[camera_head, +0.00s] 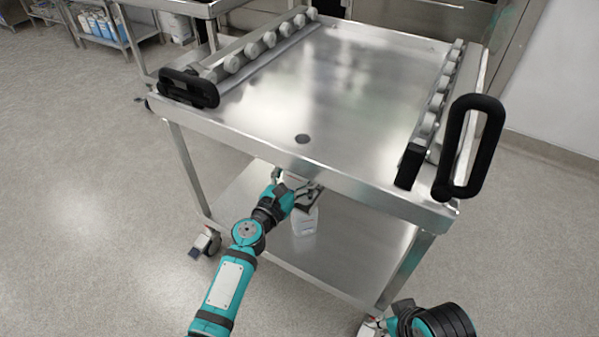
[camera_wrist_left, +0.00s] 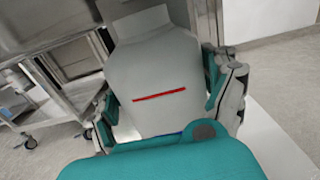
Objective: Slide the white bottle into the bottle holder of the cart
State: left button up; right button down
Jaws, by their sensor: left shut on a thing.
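The white bottle (camera_head: 304,221) is in front of the cart, below the front edge of its top; its upper part is covered by my gripper. In the left wrist view the bottle (camera_wrist_left: 160,72) looks pale grey with a red line across it. My left gripper (camera_head: 299,196) is shut on the bottle, with a finger on each side of it in the wrist view. The steel cart (camera_head: 345,105) has a flat top and a lower shelf. I cannot make out the bottle holder. My right gripper is not in view; only a part of my right arm shows at the lower right.
Roller rails (camera_head: 436,100) run along both sides of the cart top. A black handle loop (camera_head: 451,150) stands at the right front corner, and another black handle (camera_head: 190,88) is at the left. The lower shelf (camera_head: 350,250) looks bare. Floor is clear left of the cart.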

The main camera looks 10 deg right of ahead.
pick_arm(q)
jog(key=shift+f, duration=0.25)
dwell(0.4)
jog(key=shift+f+b, duration=0.45)
jog(key=shift+b, duration=0.15)
jog(key=o, duration=1.1)
jog(key=shift+s+a, duration=0.1)
jog(key=v, duration=1.1)
jog(key=shift+s+a, duration=0.2)
jog(key=shift+s, duration=0.15)
